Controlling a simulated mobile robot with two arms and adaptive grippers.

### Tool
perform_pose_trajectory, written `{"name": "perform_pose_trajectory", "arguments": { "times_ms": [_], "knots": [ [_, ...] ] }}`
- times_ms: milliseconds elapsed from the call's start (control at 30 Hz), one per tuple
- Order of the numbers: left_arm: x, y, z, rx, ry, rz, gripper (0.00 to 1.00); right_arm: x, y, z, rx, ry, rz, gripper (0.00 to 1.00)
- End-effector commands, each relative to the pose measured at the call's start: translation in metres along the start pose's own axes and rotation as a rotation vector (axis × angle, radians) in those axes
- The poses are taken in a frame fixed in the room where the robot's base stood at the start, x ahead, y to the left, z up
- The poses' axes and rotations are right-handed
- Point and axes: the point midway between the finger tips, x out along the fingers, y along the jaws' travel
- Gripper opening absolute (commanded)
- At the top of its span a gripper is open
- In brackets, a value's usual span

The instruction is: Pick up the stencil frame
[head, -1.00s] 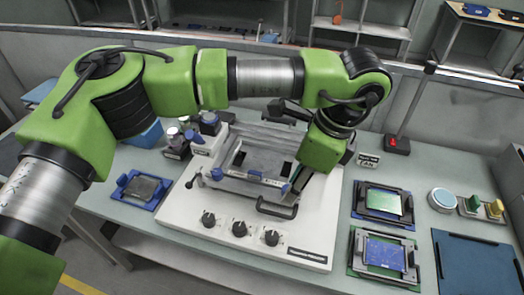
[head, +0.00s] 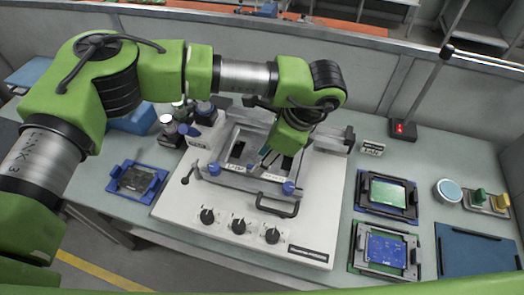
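The stencil frame (head: 222,180) is a silvery rectangular frame with blue knobs along its front edge. It lies on the white printer base (head: 182,214) in the middle of the table. My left arm reaches over from the left and bends down above it. My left gripper (head: 266,163) points down over the inside of the frame, right of its middle. Its fingers are small and partly overlapped by the wrist, so I cannot tell whether they are open or touch anything. Part of the frame's back right is hidden behind my arm. My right gripper is not in view.
A blue-edged fixture (head: 138,180) sits on the left. Bottles (head: 168,126) stand behind the base's left side. Two board holders, one with a green board (head: 388,194) and one with a blue board (head: 385,249), lie on the right. A pole stands on a foot (head: 403,131) behind them.

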Motion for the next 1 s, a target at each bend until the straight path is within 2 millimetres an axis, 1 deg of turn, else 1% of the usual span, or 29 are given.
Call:
{"name": "perform_pose_trajectory", "arguments": {
  "times_ms": [33,100,200,300,400,500,667,700,767,800,1000],
  "knots": [
    [0.002,0.0,0.001,0.0,-0.001,0.002,0.32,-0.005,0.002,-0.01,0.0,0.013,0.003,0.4],
    [0.009,0.001,0.001,0.0,0.0,0.004,0.32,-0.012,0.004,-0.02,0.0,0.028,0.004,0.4],
    [0.022,0.0,0.001,0.0,-0.001,0.005,0.32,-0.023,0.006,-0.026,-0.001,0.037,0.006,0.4],
    [0.038,-0.001,0.0,-0.001,-0.001,0.004,0.32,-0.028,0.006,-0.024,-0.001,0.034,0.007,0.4],
    [0.047,-0.001,0.0,-0.001,0.0,0.002,0.32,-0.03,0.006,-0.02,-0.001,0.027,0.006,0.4],
    [0.051,-0.001,-0.001,-0.001,0.0,0.001,0.32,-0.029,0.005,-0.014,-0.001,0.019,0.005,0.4],
    [0.051,-0.001,-0.001,-0.001,0.0,0.0,0.32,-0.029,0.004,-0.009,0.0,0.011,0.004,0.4],
    [0.051,-0.001,-0.001,-0.001,0.0,0.0,0.22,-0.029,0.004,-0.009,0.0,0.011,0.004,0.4],
    [0.051,-0.001,-0.001,-0.001,0.0,0.0,0.06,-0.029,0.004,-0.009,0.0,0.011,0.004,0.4],
    [0.051,-0.001,-0.001,-0.001,0.0,0.0,0.0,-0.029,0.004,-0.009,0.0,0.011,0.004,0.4],
    [0.05,-0.002,-0.001,-0.001,0.0,-0.001,0.0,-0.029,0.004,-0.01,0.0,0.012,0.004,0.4]
  ]
}}
